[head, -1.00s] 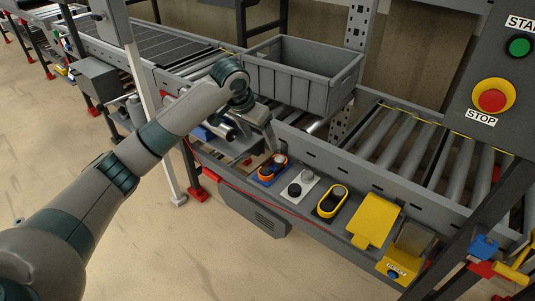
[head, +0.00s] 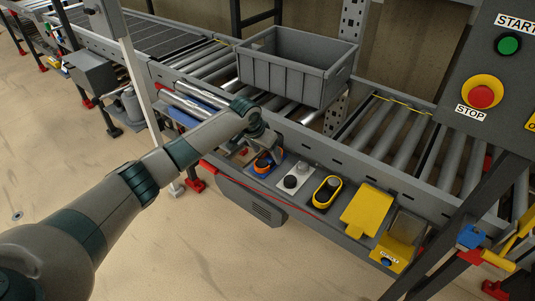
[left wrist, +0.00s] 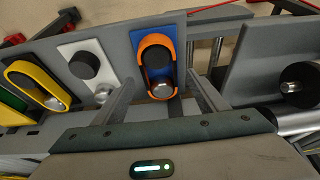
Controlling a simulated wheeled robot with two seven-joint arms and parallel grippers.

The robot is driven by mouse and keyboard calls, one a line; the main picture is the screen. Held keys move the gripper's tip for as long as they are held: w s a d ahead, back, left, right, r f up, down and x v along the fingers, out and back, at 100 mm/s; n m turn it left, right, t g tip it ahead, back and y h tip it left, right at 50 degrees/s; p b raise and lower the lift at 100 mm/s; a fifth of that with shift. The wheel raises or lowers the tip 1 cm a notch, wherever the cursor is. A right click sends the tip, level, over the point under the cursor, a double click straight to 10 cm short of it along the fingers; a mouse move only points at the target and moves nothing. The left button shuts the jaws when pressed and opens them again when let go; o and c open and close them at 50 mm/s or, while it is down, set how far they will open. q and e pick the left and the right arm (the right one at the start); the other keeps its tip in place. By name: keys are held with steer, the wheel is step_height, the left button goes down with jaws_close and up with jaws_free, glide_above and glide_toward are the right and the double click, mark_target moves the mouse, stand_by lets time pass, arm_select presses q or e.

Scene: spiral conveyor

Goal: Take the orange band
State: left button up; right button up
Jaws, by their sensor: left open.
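The orange band (head: 263,168) is looped around a black post and a smaller metal-topped post on a blue plate (head: 278,158). It also shows in the left wrist view (left wrist: 142,53), just beyond the fingertips. My left gripper (left wrist: 163,88) is open, with one finger to each side of the band's near end; I cannot tell whether they touch it. In the head view my left gripper (head: 266,148) is right above and behind the band and partly hides it. My right gripper is not in view.
Beside it are a white plate (head: 302,172) with a black post, a yellow band (head: 319,198) on a black plate, and a yellow piece (head: 366,210). A grey crate (head: 280,75) stands on the rollers behind. A STOP panel (head: 482,96) is at right.

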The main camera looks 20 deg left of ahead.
arm_select(q)
steer(key=shift+x, duration=1.05)
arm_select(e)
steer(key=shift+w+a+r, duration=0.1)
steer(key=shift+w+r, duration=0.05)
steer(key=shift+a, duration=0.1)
